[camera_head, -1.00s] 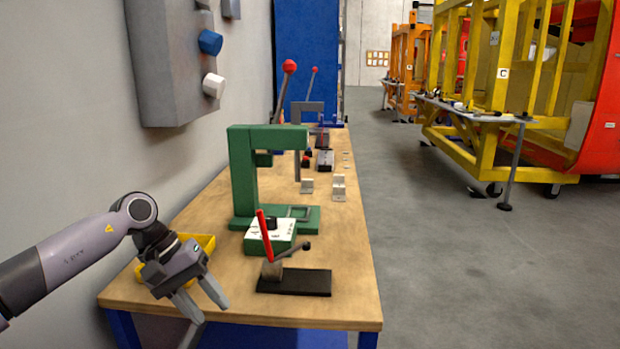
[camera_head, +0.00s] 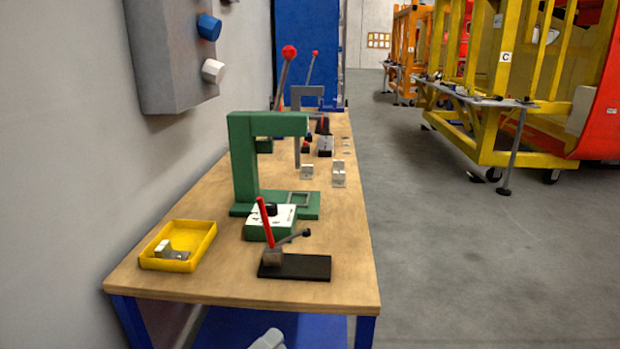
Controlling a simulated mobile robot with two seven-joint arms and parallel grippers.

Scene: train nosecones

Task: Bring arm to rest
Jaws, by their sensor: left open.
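My left gripper (camera_head: 268,340) shows only as light grey fingertips at the bottom edge of the head view, in front of the workbench and below its top. It looks empty, and most of it and the left arm are out of view. My right gripper is not in view. The wooden workbench (camera_head: 200,285) runs away from me along the wall. A yellow tray (camera_head: 205,243) on its near left holds small grey and white parts (camera_head: 170,250).
A green press (camera_head: 243,165) and a black-based lever tool (camera_head: 305,266) with a red handle (camera_head: 265,222) stand on the bench. A grey wall box (camera_head: 170,55) hangs at left. Yellow frames (camera_head: 480,130) stand at right. The floor (camera_head: 430,270) between is clear.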

